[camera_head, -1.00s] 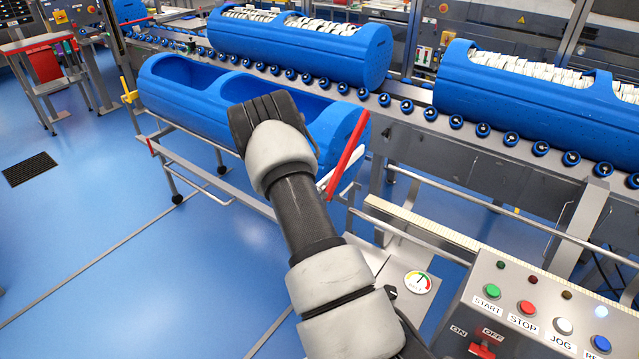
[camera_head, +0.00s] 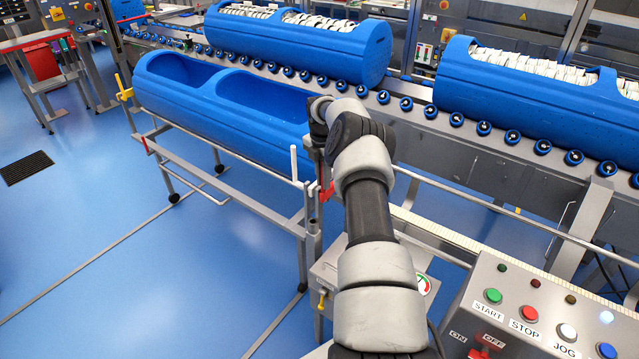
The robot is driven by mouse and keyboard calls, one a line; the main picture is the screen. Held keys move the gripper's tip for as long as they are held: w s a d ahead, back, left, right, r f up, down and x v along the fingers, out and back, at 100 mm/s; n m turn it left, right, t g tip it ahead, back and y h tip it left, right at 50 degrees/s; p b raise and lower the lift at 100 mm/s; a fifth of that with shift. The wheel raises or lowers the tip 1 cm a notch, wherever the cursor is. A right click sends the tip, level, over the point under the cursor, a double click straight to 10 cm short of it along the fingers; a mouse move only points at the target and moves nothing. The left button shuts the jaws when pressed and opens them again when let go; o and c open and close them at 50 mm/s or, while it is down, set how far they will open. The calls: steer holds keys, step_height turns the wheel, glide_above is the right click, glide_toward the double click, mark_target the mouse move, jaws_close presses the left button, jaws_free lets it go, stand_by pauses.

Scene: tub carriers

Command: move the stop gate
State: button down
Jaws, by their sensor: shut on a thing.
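The stop gate (camera_head: 326,192) shows as a short red piece by the near right end of the low cart; the rest of it is hidden behind my arm. My gripper (camera_head: 317,158) points down at this corner and is shut on the gate; the fingertips are small and partly hidden. An empty blue tub carrier (camera_head: 190,108) with two openings lies on the low cart (camera_head: 235,197), left of my gripper. Its right end is covered by my arm.
Two blue tubs full of white items, one at the back (camera_head: 290,45) and one at the right (camera_head: 500,95), sit on the roller conveyor (camera_head: 430,112). A button panel (camera_head: 535,315) stands at the lower right.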

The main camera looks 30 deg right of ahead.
steer(key=shift+d, duration=0.2)
stand_by(0.3)
steer(key=c, duration=1.7)
jaws_free()
steer(key=shift+c, duration=0.2)
steer(key=shift+r, duration=0.1)
steer(key=r, duration=1.7)
steer(key=shift+a+r+p, duration=0.1)
steer(key=shift+a+p, duration=0.1)
steer(key=shift+p, duration=0.2)
steer(key=shift+s, duration=0.1)
